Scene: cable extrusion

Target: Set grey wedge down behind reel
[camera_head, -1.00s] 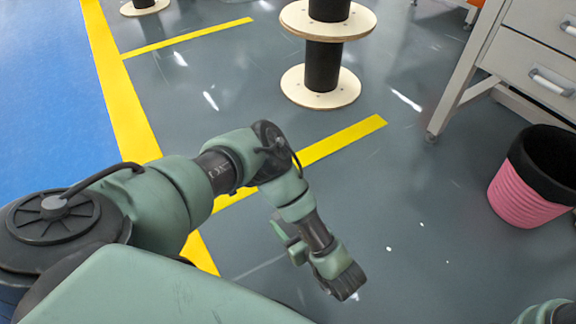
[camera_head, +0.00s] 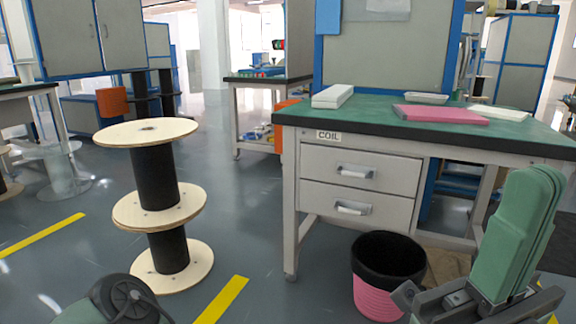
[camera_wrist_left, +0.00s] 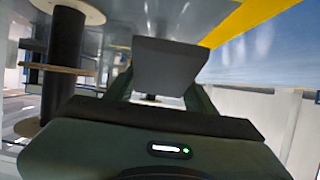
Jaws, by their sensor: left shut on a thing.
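A reel (camera_head: 157,190) with a black core and pale wooden flanges stands upright on the floor, left of centre in the head view. A similar reel (camera_wrist_left: 64,50) shows at the left of the left wrist view, apart from my left gripper. My left gripper (camera_wrist_left: 168,82) is shut on the grey wedge (camera_wrist_left: 168,62), a dark grey block held between its fingers. The wedge is out of sight in the head view. My right gripper (camera_head: 525,225) has its green fingers pointing up at the lower right, close together with nothing visible between them.
A workbench (camera_head: 400,140) with drawers stands right of the reel, holding a white box (camera_head: 332,97) and a pink slab (camera_head: 440,114). A pink bin (camera_head: 376,298) stands before it. Yellow floor lines (camera_head: 222,300) run nearby. Floor between reel and bench is clear.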

